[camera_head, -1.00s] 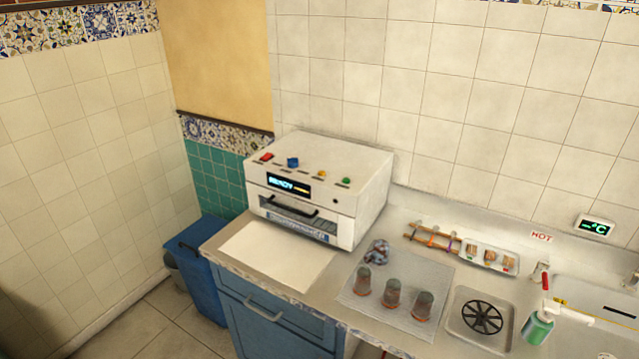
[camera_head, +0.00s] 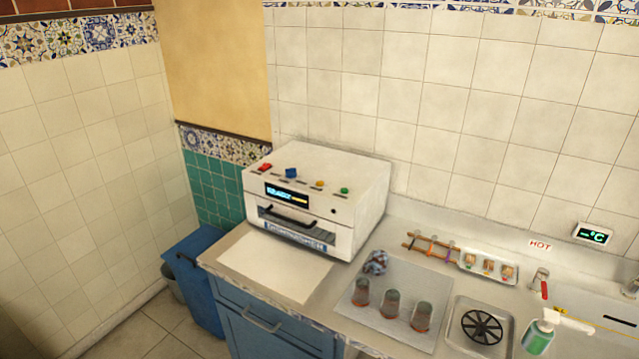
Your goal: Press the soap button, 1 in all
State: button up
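A white machine (camera_head: 350,209) with a lit display (camera_head: 287,195) stands on the counter. Along its top front edge are a red button (camera_head: 265,167), a blue knob-like control (camera_head: 291,173), a yellow button (camera_head: 320,184) and a green button (camera_head: 344,190). The small labels beside them are too small to read, so I cannot tell whether one is marked soap. A green soap bottle (camera_head: 538,340) with a white pump head (camera_head: 549,318) stands at the sink, lower right. My gripper is not in view.
Several upside-down glasses (camera_head: 391,303) and a crumpled cloth (camera_head: 375,262) rest on a grey mat (camera_head: 352,319). A wooden rack (camera_head: 430,244) and a small tray (camera_head: 464,257) lie behind. A drain plate (camera_head: 458,340) is beside the sink (camera_head: 590,300). A white sheet (camera_head: 275,266) covers clear counter.

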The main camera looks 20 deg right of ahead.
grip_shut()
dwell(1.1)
